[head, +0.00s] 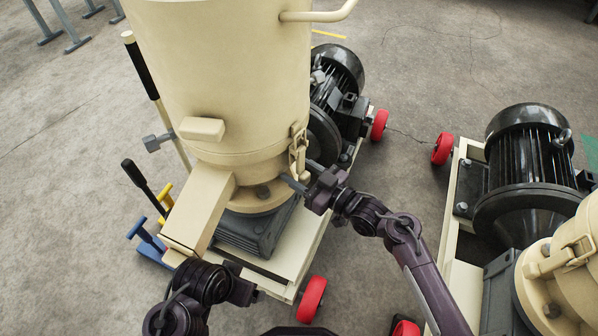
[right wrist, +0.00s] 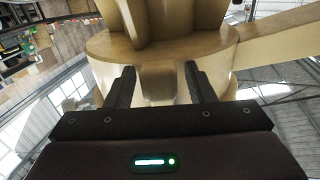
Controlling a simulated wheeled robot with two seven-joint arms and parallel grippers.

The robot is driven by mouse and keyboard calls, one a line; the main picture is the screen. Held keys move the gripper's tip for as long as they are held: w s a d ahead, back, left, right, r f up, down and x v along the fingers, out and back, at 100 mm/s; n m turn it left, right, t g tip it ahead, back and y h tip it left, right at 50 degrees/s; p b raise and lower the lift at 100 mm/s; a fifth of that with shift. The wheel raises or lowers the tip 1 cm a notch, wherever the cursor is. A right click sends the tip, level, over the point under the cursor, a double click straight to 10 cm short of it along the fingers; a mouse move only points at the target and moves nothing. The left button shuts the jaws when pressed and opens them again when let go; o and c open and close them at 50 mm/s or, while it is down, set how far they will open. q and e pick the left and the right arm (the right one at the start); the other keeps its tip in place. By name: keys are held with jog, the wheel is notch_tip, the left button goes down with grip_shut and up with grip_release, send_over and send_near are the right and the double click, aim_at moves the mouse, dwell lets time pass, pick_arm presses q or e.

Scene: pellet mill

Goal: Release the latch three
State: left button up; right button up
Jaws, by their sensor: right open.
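The cream pellet mill (head: 225,80) fills the middle of the head view. A cream latch (head: 298,148) sits on the right side of its lower rim. My right gripper (head: 299,175) is open just below this latch, with its fingers pointing at the mill. In the right wrist view, its two dark fingers (right wrist: 161,86) stand apart on either side of a cream lug (right wrist: 158,82) under a round flange (right wrist: 108,46). I cannot tell whether they touch it. My left gripper (head: 242,289) is low in the head view, by the mill's base; its jaws are unclear.
A black motor (head: 340,72) stands behind the mill on its cart with red wheels (head: 312,298). A second mill (head: 565,275) with a similar latch and motor (head: 528,150) stands at right. A cream chute (head: 198,212) and hand levers (head: 143,185) are at left. Concrete floor lies between the carts.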

jog(key=shift+a, duration=0.1)
grip_shut()
dwell(0.3)
